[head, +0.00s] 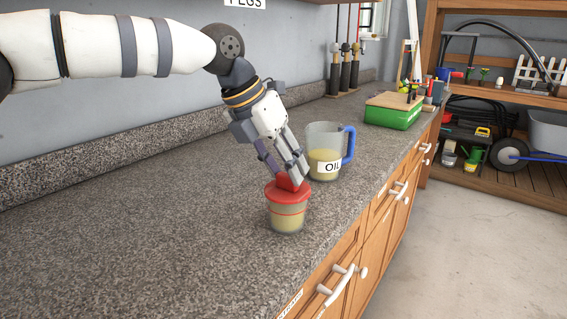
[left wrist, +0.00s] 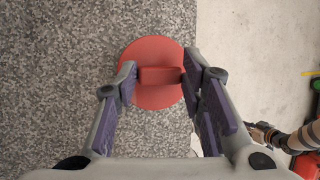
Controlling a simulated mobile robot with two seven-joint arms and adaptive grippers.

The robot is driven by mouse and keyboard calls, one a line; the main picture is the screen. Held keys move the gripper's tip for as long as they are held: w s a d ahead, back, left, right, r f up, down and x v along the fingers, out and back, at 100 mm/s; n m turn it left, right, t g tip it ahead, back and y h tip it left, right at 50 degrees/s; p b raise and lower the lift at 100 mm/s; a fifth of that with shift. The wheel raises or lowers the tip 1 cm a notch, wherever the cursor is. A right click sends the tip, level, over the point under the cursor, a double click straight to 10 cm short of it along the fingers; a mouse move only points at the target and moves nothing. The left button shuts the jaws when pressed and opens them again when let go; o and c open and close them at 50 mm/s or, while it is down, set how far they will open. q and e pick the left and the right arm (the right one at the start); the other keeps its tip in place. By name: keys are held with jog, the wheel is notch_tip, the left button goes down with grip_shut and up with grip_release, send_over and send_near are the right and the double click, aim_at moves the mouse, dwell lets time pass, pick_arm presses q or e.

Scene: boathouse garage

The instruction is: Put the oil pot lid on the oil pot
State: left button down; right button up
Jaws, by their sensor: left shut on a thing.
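The red oil pot lid (head: 288,191) sits at the top of the small clear oil pot (head: 287,217), which holds yellowish oil. In the head view the lid looks level and at the rim; I cannot tell whether it is fully seated. My left gripper (head: 291,178) points down from above and is shut on the lid's raised red handle. The left wrist view shows the round lid (left wrist: 153,98) with a finger at each end of the handle; the lid hides the pot there. My right gripper seems to show small at the lower right of that view (left wrist: 258,132), its jaws unclear.
A clear jug (head: 323,165) with a blue handle and an OIL label stands just behind the pot. A green box (head: 392,117) is farther back. The counter's front edge lies close to the right. The speckled counter (head: 130,240) at left is clear.

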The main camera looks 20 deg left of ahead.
pick_arm(q)
jog(key=shift+f, duration=0.1)
jog(key=c, duration=1)
grip_release()
jog(key=shift+o, duration=0.2)
jog(key=v, duration=1.2)
